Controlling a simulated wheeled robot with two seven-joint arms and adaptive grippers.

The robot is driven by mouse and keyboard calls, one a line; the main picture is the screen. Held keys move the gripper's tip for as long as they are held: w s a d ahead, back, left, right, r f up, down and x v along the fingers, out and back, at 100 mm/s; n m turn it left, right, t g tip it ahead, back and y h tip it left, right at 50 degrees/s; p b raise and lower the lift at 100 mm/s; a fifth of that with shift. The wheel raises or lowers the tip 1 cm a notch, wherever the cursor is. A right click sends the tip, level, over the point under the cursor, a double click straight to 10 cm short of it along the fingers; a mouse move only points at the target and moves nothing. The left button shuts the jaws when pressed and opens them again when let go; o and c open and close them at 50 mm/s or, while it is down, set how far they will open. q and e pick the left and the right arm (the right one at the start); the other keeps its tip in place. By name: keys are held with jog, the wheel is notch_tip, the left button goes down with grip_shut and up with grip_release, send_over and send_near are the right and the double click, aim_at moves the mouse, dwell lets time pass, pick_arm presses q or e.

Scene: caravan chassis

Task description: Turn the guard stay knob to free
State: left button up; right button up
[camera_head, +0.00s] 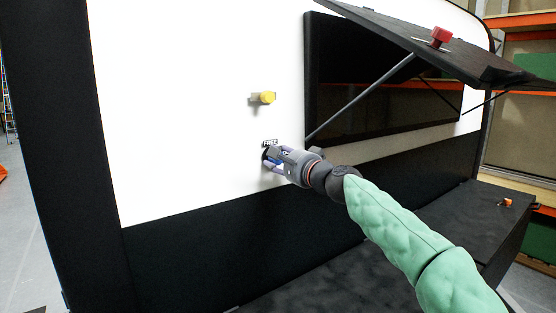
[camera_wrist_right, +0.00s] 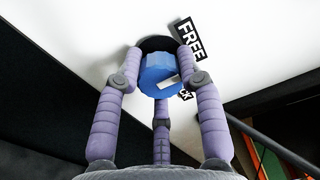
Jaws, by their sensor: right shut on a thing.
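The guard stay knob is a blue round knob (camera_wrist_right: 158,74) with a white pointer mark, on a dark round base on the white wall. In the wrist view the pointer lies toward the right, between the FREE label (camera_wrist_right: 190,42) and a second, partly hidden label (camera_wrist_right: 186,95). My right gripper (camera_wrist_right: 158,68) is shut on the knob, with a purple finger on each side and a third below. In the head view the right gripper (camera_head: 273,160) reaches the wall just below the FREE label (camera_head: 269,143) and mostly hides the knob. My left gripper is not in view.
A yellow knob (camera_head: 264,98) sticks out of the wall above my right gripper. A raised black flap (camera_head: 440,45) with a red knob (camera_head: 440,36) is propped by a thin stay (camera_head: 365,95) at the right. A black ledge (camera_head: 430,225) lies below.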

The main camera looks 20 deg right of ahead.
jog(key=o, duration=1.2)
jog(key=shift+c, duration=0.2)
jog(key=v, duration=1.2)
